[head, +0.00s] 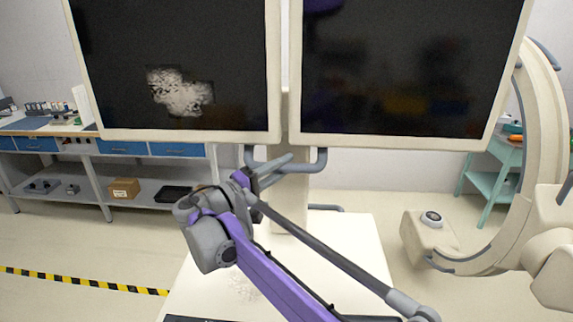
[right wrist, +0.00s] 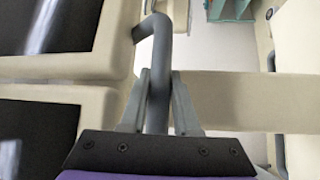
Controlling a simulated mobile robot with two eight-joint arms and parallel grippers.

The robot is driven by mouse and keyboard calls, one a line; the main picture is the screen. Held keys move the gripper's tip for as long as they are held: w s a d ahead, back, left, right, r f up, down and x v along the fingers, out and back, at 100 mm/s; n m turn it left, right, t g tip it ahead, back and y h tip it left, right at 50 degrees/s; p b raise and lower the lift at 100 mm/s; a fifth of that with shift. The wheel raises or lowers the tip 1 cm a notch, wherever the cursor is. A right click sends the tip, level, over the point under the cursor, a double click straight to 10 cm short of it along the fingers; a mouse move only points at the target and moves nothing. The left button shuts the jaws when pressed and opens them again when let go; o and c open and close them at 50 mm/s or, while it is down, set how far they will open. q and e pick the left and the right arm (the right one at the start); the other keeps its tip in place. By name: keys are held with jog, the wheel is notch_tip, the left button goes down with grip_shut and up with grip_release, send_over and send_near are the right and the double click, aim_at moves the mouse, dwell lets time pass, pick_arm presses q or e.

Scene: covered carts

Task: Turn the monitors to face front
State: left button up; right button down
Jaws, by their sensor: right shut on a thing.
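Two cream-framed monitors hang side by side at the top of the head view. The left monitor (head: 190,50) shows a white speckled image on a dark screen. The right monitor (head: 410,70) has a dark screen with faint reflections. Both screens face my head camera, and their tops are cut off. A grey-blue bent handle (head: 321,160) sits below the inner corners of the monitors. My right gripper (head: 272,170) is shut on this handle. In the right wrist view, the handle (right wrist: 158,45) runs down between its two fingers (right wrist: 159,100). My left gripper is out of view.
The white cart (head: 345,245) carries the monitors on a post. A cream C-shaped machine (head: 545,120) stands at the right. A workbench (head: 150,149) with blue drawers stands at the back left. Yellow-black tape (head: 85,280) marks the open floor at left.

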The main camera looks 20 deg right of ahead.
jog(key=c, duration=0.7)
grip_release()
jog(key=shift+o, duration=0.2)
jog(key=shift+s, duration=0.1)
jog(key=b+v, duration=0.1)
jog(key=v, duration=0.9)
jog(key=shift+a, duration=0.35)
jog(key=shift+s+f, duration=0.1)
